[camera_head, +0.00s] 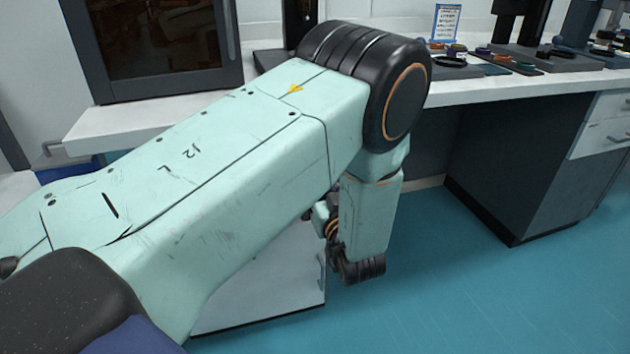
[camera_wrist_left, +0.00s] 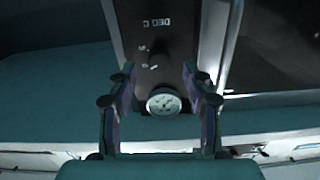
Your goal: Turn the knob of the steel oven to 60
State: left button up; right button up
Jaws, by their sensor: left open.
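The steel oven stands at the top left in the head view, with a dark window in a grey frame (camera_head: 238,60). In the left wrist view its dark control panel (camera_wrist_left: 128,25) shows upside down, with a "DEG C" label and small scale marks. My left arm hides this gripper in the head view. My right gripper is out of view.
A white bench (camera_head: 110,128) carries the oven. Another bench (camera_head: 480,92) at the right holds small parts and dark stands, with a dark cabinet (camera_head: 515,170) beneath. My left arm crosses the head view. Teal floor (camera_head: 470,290) is clear at the lower right.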

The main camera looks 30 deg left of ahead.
pick_arm(q)
jog(key=b+x, duration=0.1)
jog(key=x, duration=0.2)
jog(key=shift+w, duration=0.15)
grip_shut()
dwell(0.5)
